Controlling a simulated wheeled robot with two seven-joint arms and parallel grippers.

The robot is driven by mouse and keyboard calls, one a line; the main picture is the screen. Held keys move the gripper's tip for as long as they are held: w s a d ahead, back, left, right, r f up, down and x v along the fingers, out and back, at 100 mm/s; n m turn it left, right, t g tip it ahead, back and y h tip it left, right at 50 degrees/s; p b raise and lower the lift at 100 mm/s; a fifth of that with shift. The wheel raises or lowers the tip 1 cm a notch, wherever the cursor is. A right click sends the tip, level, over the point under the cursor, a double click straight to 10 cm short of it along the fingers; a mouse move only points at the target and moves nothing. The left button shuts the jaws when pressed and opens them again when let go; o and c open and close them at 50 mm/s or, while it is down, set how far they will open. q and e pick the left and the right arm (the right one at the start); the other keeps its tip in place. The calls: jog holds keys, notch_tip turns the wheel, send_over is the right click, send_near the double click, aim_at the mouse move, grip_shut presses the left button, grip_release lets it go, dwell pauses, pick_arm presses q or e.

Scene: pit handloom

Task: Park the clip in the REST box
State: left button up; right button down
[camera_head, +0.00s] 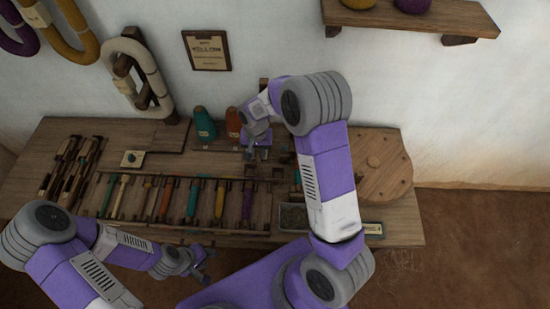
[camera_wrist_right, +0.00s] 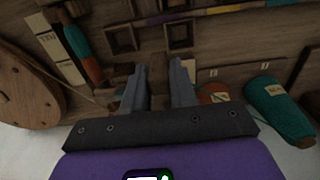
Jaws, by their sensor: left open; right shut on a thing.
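My right gripper (camera_head: 257,153) is over the back of the bench, beside the orange cone. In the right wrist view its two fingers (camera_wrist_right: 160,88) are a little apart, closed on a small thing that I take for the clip. Two small square wooden boxes, one (camera_wrist_right: 122,40) and another (camera_wrist_right: 178,35), lie beyond the fingertips in that view. I cannot read which box is marked REST. My left gripper (camera_head: 195,265) is open and empty in front of the bench.
A teal cone (camera_head: 204,124) and an orange cone (camera_head: 233,123) stand at the back of the bench. Several coloured shuttles (camera_head: 166,200) lie in a row on the bench (camera_head: 60,130). A round wooden disc (camera_head: 381,168) is at the right. A framed sign (camera_head: 206,50) hangs above.

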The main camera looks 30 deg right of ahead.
pick_arm(q)
notch_tip(320, 180, down, 8)
jog(key=b, duration=0.7)
jog(key=shift+r, duration=0.2)
pick_arm(e)
jog(key=shift+w+a+f, duration=0.3)
jog(key=shift+a+f, duration=0.2)
jog(key=shift+f, duration=1)
jog(key=shift+w+a+f, duration=0.35)
jog(key=shift+a+f, duration=0.2)
jog(key=shift+f, duration=0.9)
jog(key=shift+w+a+f, duration=0.3)
jog(key=shift+a+f, duration=0.2)
jog(key=shift+f, duration=1)
jog(key=c, duration=0.8)
grip_release()
jog(key=o, duration=0.3)
jog(key=shift+r, duration=0.1)
pick_arm(q)
notch_tip(320, 180, up, 6)
jog(key=p, duration=0.6)
pick_arm(e)
notch_tip(320, 180, up, 8)
